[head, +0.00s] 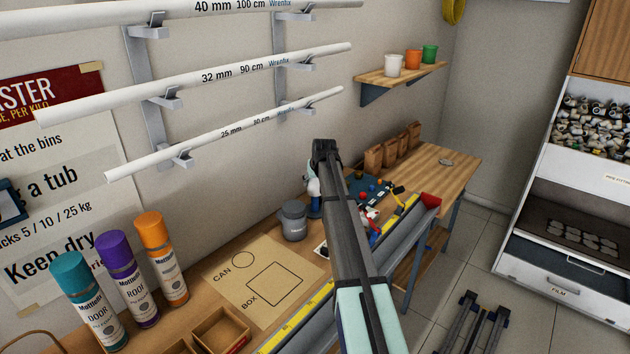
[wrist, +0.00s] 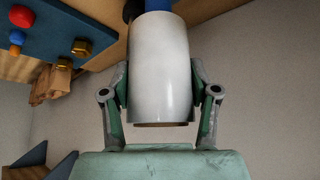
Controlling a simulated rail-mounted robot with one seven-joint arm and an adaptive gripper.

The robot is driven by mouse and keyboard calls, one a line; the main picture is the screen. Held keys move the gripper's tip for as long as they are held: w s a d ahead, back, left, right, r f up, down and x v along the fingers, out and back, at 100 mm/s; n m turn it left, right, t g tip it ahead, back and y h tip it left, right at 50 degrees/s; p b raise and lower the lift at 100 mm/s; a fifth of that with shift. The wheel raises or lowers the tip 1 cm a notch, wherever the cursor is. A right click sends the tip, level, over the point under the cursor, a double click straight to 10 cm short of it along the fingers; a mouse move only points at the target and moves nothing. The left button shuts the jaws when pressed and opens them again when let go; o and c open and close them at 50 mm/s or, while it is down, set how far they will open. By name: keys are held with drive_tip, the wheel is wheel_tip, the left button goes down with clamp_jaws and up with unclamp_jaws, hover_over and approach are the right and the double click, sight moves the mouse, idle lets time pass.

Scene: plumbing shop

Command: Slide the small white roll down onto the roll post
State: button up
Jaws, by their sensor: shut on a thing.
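The small white roll (wrist: 160,70) is between the fingers of my gripper (wrist: 160,95) in the wrist view, with pads pressing both sides. That view is upside down, with the bench at its top. A blue post (wrist: 158,5) shows beyond the roll's bench-side end, in line with it. Whether the post is inside the roll is hidden. The roll's near end shows a brown rim. In the head view my gripper (head: 322,160) is at the back of the bench, mostly hidden by my arm. A sliver of white roll (head: 312,176) shows above a blue part (head: 316,204).
A grey lidded jar (head: 293,221) stands left of the post. A blue board with coloured knobs and brass fittings (wrist: 70,35) lies close on the other side. Paper bags (head: 390,147) stand farther back. White pipes (head: 225,135) hang on wall brackets above left.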

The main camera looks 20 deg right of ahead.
sight(315, 195)
drive_tip(key=shift+f+b, duration=1.5)
drive_tip(key=shift+f, duration=1.85)
drive_tip(key=o, duration=1.3)
drive_tip(key=shift+o, duration=0.2)
drive_tip(key=v, duration=1.2)
drive_tip(key=shift+d, duration=0.1)
